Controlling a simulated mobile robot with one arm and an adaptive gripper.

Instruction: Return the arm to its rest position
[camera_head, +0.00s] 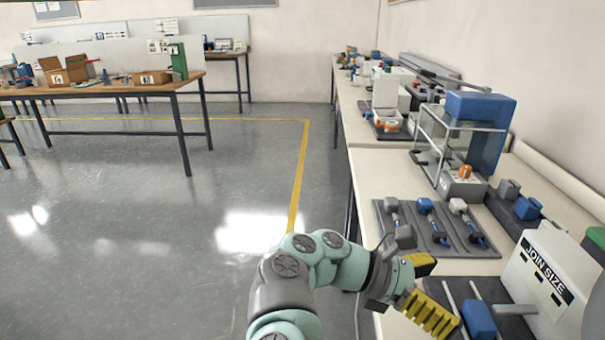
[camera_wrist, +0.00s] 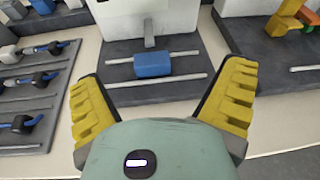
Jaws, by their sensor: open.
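My gripper (camera_head: 427,290) has yellow ridged fingers and reaches over the front edge of the bench at the lower right of the head view. In the wrist view my gripper (camera_wrist: 165,105) is open, its two fingers wide apart with nothing between them. Beyond the fingertips is a blue block (camera_wrist: 152,64) on a dark base with two light rods. The same blue block (camera_head: 478,319) shows in the head view, just right of my gripper. My arm comes up from the bottom of the head view, bent towards the bench.
A white "JOIN SIZE" unit (camera_head: 545,275) stands right of my gripper. A dark tray (camera_head: 462,243) with several blue and grey tools lies behind it. A clear-walled box with a blue top (camera_head: 480,107) stands farther back. The floor (camera_head: 130,230) to the left is clear.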

